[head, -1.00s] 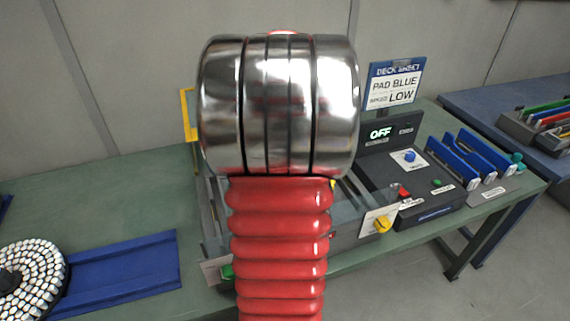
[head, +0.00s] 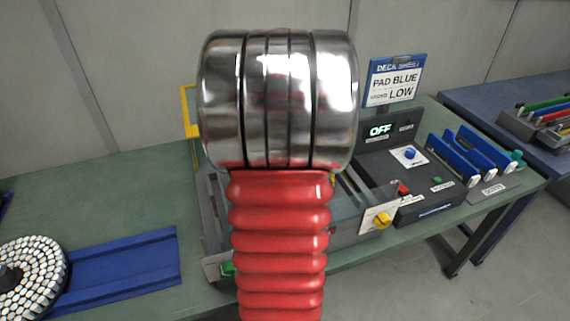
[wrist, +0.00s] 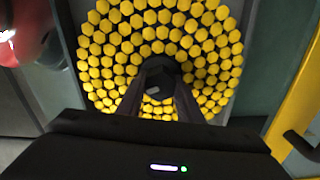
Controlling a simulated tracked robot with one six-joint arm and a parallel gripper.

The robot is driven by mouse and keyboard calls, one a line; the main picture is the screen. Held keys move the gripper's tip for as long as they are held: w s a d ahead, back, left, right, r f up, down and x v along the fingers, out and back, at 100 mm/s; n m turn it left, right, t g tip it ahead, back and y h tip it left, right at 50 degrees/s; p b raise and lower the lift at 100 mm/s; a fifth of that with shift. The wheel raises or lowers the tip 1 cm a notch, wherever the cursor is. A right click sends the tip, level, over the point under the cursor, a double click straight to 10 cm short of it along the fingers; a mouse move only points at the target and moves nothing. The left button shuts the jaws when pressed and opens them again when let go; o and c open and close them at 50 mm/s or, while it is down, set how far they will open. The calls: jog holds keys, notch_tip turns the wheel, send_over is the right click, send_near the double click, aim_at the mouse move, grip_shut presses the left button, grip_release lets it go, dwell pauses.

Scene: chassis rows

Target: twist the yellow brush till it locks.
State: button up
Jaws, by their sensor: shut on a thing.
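The yellow brush (wrist: 160,40), a round disc with rings of yellow bristle tufts, fills the upper middle of the wrist view. My gripper (wrist: 158,88) is shut on its dark central hub, one finger on each side. Part of the brush's near side is hidden by my fingers and gripper body. In the head view my own arm covers the middle, so the brush and gripper cannot be seen there. I cannot tell from the wrist view whether the brush is locked.
A white-tufted brush (head: 35,268) lies beside a blue tray (head: 125,270) at left. A control box (head: 405,160) reads OFF; its sign (head: 393,82) reads PAD BLUE, LOW. A yellow knob (head: 382,220) is at the bench front. Blue racks (head: 468,155) stand at right. A yellow bar (wrist: 295,105) is close beside my gripper.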

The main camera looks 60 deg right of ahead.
jog(key=shift+f, duration=0.1)
grip_shut()
jog(key=m, duration=1.2)
jog(key=shift+f, duration=0.1)
jog(key=o, duration=1.3)
grip_release()
jog(key=shift+a, duration=0.1)
jog(key=shift+o, duration=0.2)
jog(key=shift+f, duration=0.1)
notch_tip(320, 180, up, 14)
